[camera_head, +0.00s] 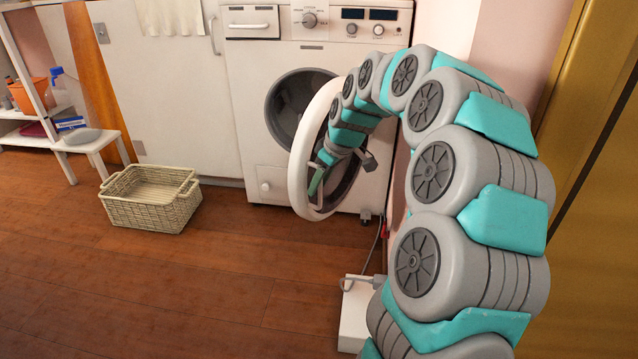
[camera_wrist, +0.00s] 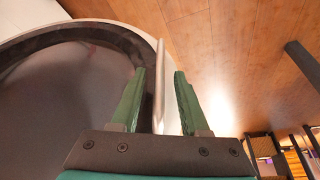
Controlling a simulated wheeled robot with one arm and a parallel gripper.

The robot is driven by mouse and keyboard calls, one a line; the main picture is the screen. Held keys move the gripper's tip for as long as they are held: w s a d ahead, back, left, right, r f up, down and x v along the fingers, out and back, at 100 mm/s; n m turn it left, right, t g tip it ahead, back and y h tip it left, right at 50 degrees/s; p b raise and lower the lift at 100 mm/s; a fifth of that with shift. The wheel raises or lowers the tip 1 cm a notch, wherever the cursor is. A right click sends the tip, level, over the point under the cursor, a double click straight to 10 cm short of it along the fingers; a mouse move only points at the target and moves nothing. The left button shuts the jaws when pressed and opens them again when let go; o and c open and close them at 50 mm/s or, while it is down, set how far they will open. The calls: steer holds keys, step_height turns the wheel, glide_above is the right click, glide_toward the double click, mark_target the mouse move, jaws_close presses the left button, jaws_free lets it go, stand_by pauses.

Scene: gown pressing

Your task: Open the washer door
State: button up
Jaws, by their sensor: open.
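The white washer (camera_head: 335,70) stands against the back wall. Its round door (camera_head: 303,165), a white ring with dark glass, is swung out from the front, and the dark drum opening (camera_head: 292,105) shows behind it. My gripper (camera_head: 315,188) is at the door, partly hidden by the ring and my arm. In the wrist view my gripper (camera_wrist: 160,72) is open, with one green finger on each side of a thin pale edge that looks like the door's rim (camera_wrist: 159,95). The door's dark face (camera_wrist: 60,100) fills the left. I cannot tell whether either finger touches the rim.
A wicker basket (camera_head: 150,205) sits on the wooden floor left of the washer. A white cabinet (camera_head: 165,95) adjoins the washer. A small white stool (camera_head: 85,140) and shelf stand at far left. A white box with a cable (camera_head: 355,310) is near my arm. The front-left floor is clear.

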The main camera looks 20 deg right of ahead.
steer(key=v, duration=0.7)
steer(key=shift+p, duration=0.45)
